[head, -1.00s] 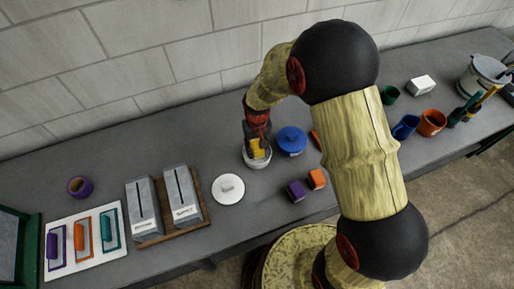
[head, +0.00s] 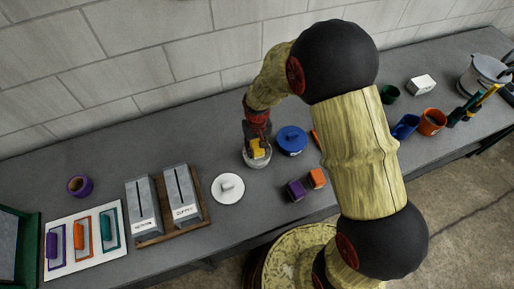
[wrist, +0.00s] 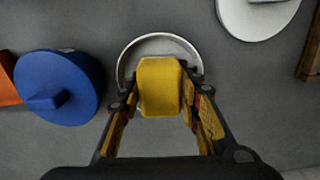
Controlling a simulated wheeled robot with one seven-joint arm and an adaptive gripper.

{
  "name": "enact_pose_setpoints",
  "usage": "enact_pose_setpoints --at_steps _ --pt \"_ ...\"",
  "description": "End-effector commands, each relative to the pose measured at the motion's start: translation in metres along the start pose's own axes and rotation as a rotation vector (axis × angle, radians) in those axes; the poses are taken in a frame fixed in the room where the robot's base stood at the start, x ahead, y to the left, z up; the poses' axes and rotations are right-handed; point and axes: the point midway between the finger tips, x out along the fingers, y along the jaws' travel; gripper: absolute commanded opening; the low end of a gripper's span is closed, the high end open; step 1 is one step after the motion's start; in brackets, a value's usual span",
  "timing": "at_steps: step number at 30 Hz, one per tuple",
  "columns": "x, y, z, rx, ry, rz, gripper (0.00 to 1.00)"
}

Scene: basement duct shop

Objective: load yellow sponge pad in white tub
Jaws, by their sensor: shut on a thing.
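The yellow sponge pad (wrist: 160,86) is between the fingers of my gripper (wrist: 159,106), which is shut on it. In the head view the yellow sponge pad (head: 257,147) shows below my gripper (head: 257,142). The white tub (head: 257,163) is open and sits directly beneath the pad; its far rim (wrist: 158,37) shows behind the pad in the wrist view. The pad and fingers hide much of the tub's inside. I cannot tell whether the pad touches the tub.
A white lid (head: 228,188) lies left of the tub, and a blue lidded tub (head: 291,140) stands close on its right. Purple (head: 296,190) and orange (head: 317,178) blocks lie in front to the right. A grey slotted pair of boxes (head: 181,196) stands on a wooden board to the left.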

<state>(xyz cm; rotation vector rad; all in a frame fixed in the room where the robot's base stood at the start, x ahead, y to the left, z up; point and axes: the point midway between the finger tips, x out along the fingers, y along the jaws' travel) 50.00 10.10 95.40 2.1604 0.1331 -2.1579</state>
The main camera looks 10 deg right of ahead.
Motion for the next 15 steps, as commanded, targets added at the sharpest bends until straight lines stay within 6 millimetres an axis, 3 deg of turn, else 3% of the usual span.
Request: enact_pose_setpoints --at_steps 10,15 --pt "0.0009 0.0001 0.0013 0.000 -0.003 0.000 0.13" --pt "-0.0082 0.0001 0.0009 0.000 -0.002 0.000 0.13"
